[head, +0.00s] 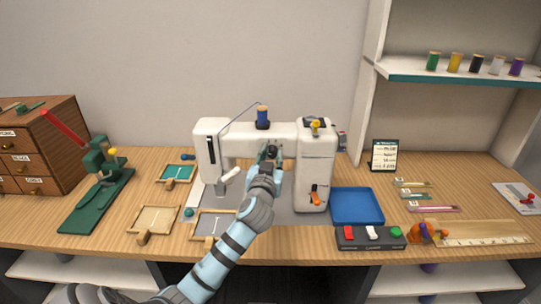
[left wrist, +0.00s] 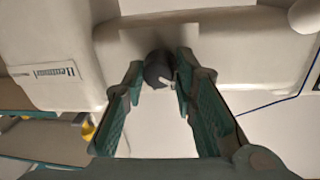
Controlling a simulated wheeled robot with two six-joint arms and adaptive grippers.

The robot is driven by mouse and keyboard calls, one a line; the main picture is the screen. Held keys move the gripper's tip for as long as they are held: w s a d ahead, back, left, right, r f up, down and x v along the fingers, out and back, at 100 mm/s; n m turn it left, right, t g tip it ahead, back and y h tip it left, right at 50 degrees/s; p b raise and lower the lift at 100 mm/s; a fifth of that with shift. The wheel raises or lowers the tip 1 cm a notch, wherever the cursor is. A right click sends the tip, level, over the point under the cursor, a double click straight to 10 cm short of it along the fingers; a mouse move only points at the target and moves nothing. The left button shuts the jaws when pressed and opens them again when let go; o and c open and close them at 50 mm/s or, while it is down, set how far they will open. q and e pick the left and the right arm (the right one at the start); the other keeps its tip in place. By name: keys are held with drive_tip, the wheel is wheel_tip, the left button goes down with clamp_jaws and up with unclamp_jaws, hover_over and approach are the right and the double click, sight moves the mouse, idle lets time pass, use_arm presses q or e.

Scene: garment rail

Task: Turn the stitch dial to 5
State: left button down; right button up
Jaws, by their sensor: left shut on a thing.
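The white sewing machine (head: 313,165) stands in the middle of the table. Its stitch dial (left wrist: 158,68) is a dark round knob with a small white pointer, on the machine's front face. The dial also shows small and dark in the head view (head: 272,151). My left gripper (head: 270,150) reaches up to the machine's front and is shut on the dial. In the left wrist view its green fingers (left wrist: 161,70) stand on either side of the knob. No dial numbers are readable. My right gripper is not in view.
A blue tray (head: 357,206) lies right of the machine, behind a switch box (head: 370,238). An orange lever (head: 315,197) sits on the machine's right column. A blue thread spool (head: 262,117) stands on top. Small framed trays (head: 153,220) lie to the left.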

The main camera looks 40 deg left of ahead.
use_arm(q)
drive_tip(key=m+p, duration=0.5)
drive_tip(key=shift+r+g, duration=0.3)
drive_tip(key=shift+g, duration=0.1)
drive_tip(key=m+p, duration=0.3)
drive_tip(key=shift+d+g, duration=0.1)
drive_tip(key=shift+g, duration=0.2)
drive_tip(key=m+p, duration=0.2)
drive_tip(key=shift+m, duration=0.4)
drive_tip(key=m+g+y+p, duration=0.1)
drive_tip(key=m+p, duration=0.1)
drive_tip(key=m, duration=0.2)
drive_tip(key=shift+w+d+m+p, duration=0.1)
drive_tip(key=shift+m+p, duration=0.2)
drive_tip(key=shift+m, duration=0.1)
drive_tip(key=m+p, duration=0.1)
drive_tip(key=m, duration=0.2)
drive_tip(key=shift+f, duration=0.15)
drive_tip(key=shift+m+g+y, duration=0.3)
drive_tip(key=shift+m+y, duration=0.2)
drive_tip(key=shift+m, duration=0.7)
drive_tip(key=shift+f, duration=0.1)
drive_tip(key=c, duration=1.3)
unclamp_jaws()
